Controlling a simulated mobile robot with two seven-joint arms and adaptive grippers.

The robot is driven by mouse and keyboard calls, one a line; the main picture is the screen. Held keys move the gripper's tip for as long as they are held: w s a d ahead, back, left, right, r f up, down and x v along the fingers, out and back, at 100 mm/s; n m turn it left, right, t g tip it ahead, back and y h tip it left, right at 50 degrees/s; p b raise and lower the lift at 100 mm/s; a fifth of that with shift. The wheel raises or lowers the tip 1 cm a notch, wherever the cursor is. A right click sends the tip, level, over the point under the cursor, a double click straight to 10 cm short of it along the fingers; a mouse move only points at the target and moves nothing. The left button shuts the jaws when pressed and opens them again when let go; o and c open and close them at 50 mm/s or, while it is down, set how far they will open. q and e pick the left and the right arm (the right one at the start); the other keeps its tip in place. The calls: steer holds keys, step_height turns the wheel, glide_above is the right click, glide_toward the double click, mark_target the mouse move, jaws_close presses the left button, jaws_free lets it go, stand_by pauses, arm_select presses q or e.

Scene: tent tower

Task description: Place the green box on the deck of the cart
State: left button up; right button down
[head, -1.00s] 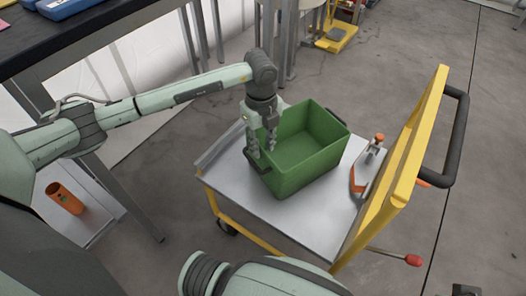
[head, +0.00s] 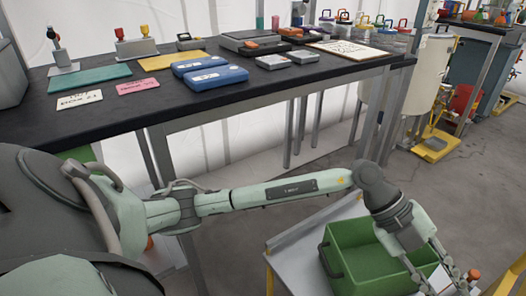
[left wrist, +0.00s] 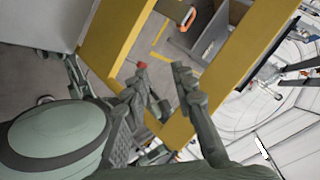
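The green box (head: 345,250) is an open-topped bin with a dark handle. In the head view it sits upright on the grey deck of the cart (head: 293,262), and its lower part is cut off by the frame edge. My left gripper (head: 442,283) points down at the right side of the box, with its fingers apart and nothing between them. In the left wrist view, the left gripper (left wrist: 160,85) is also open and empty, and the box is not seen there. My right gripper is in neither view.
The cart's yellow frame (left wrist: 232,62) fills much of the left wrist view, with a red knob (left wrist: 142,65) near the fingers. A black workbench (head: 125,110) with blue cases (head: 215,78) stands behind. Grey floor is clear to the box's right.

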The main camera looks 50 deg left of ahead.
arm_select(q)
steer(key=d+r+t+h, duration=0.1)
steer(key=d+r+h, duration=0.3)
steer(key=r, duration=0.3)
steer(key=w+a+r+n+t+h, duration=0.2)
steer(key=w+r+n+t+h, duration=0.2)
steer(key=r+n+t, duration=0.35)
steer(key=w+a+f+n+t+y, duration=0.3)
steer(key=a+n+t+y, duration=0.2)
steer(key=a+n+y, duration=0.4)
steer(key=w+a+f+n+t+y, duration=0.25)
steer(key=a+n+t+y, duration=0.25)
steer(key=a+n+y, duration=0.45)
steer(key=s+a+f+g+y, duration=0.3)
steer(key=s+a+f+g, duration=0.25)
steer(key=a+f, duration=0.55)
steer(key=s+f+g, duration=0.5)
steer(key=s+f, duration=0.3)
steer(key=s, duration=0.2)
steer(key=s+f+g+h, duration=0.1)
steer(key=s+f+g, duration=0.3)
steer(key=s+f, duration=0.3)
steer(key=s, duration=0.3)
steer(key=shift+s+a+f+n+g, duration=0.3)
steer(key=shift+a+f+g, duration=0.05)
steer(key=shift+g, duration=0.05)
